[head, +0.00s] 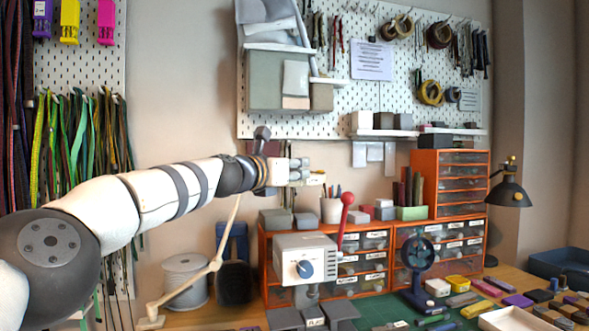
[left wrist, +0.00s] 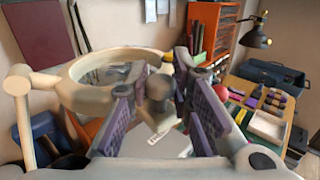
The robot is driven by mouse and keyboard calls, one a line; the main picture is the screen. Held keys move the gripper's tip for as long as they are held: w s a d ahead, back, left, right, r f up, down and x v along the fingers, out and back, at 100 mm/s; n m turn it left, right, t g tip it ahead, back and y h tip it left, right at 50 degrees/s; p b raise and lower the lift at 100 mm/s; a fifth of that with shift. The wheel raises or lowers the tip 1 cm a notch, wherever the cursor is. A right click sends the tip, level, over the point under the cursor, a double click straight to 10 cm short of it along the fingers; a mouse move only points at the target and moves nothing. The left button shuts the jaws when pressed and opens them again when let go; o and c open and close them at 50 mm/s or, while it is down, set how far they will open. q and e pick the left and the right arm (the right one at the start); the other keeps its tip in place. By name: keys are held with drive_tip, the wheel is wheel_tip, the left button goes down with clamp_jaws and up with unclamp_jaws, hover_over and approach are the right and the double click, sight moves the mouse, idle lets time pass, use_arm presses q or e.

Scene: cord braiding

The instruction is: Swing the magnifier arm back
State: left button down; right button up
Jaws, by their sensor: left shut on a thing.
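The magnifier's cream jointed arm (head: 216,264) rises from its base at the table's left and runs up behind my left wrist. Its round cream ring (left wrist: 75,92) shows in the left wrist view, with the cream arm post (left wrist: 22,115) at its left. A grey ball-shaped knob (left wrist: 160,87) sits at the ring's near right side. My left gripper (left wrist: 160,112) has its purple-padded fingers on either side of this knob and is shut on it. In the head view my left gripper (head: 290,172) is partly hidden by its own wrist. My right gripper is not in view.
A grey machine with a red-knobbed lever (head: 345,205) and a blue fan (head: 418,262) stand in front of orange drawer units (head: 465,180). A white spool (head: 186,282) is at left. A black lamp (head: 509,192) and a blue box (head: 560,268) are at right. Small blocks crowd the table's right.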

use_arm(q)
drive_tip(key=shift+f, duration=0.4)
drive_tip(key=c, duration=1.5)
unclamp_jaws()
drive_tip(key=shift+w+a+r, duration=0.1)
drive_tip(key=shift+o, duration=0.2)
drive_tip(key=shift+r, duration=0.2)
drive_tip(key=shift+s+a+f, duration=0.1)
drive_tip(key=shift+s+a, duration=0.1)
drive_tip(key=shift+s, duration=0.05)
drive_tip(key=v, duration=1.1)
drive_tip(key=shift+s, duration=0.3)
drive_tip(key=shift+d, duration=0.1)
